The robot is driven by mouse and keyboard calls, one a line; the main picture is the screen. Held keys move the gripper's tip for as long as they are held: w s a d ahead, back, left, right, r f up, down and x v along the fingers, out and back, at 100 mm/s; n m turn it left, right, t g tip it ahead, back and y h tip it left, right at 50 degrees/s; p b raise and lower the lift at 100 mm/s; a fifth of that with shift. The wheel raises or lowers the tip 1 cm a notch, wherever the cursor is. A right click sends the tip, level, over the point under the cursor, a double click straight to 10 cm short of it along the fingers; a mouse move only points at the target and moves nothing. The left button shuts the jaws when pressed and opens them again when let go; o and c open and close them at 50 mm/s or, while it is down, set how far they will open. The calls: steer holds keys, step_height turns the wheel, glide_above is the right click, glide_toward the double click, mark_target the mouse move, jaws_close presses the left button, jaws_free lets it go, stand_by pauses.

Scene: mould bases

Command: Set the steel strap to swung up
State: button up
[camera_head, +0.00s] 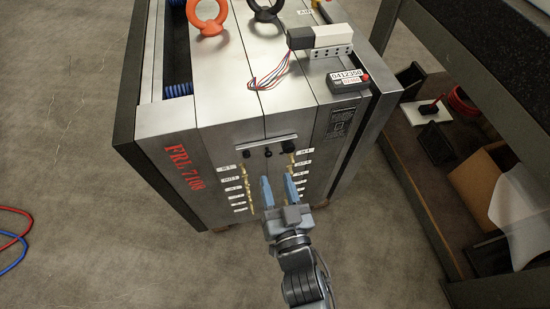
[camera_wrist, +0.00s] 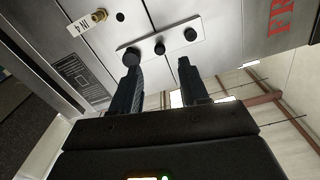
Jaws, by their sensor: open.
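The steel strap (camera_head: 266,142) is a narrow silver bar lying about level across the front face of the steel mould base (camera_head: 222,130), over the seam between its plates. Dark round knobs show just below it. In the wrist view the strap (camera_wrist: 180,45) is a pale flat plate with black round knobs along it. My gripper (camera_head: 278,181) is below the strap in the head view, with its blue-grey fingers apart and nothing between them. In the wrist view the gripper (camera_wrist: 159,66) has its dark fingertips just short of the strap and knobs. I cannot tell whether a finger touches.
Brass fittings with white labels (camera_head: 240,190) run down the front face on both sides of my fingers. An orange lifting eye (camera_head: 208,17) and a grey connector block (camera_head: 320,38) stand on top. A dark shelf (camera_head: 440,215) is at the right. The floor at left is mostly clear.

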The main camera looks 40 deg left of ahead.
mark_target(269, 157)
steer(key=shift+x, duration=3.6)
steer(key=shift+c, duration=0.2)
jaws_close()
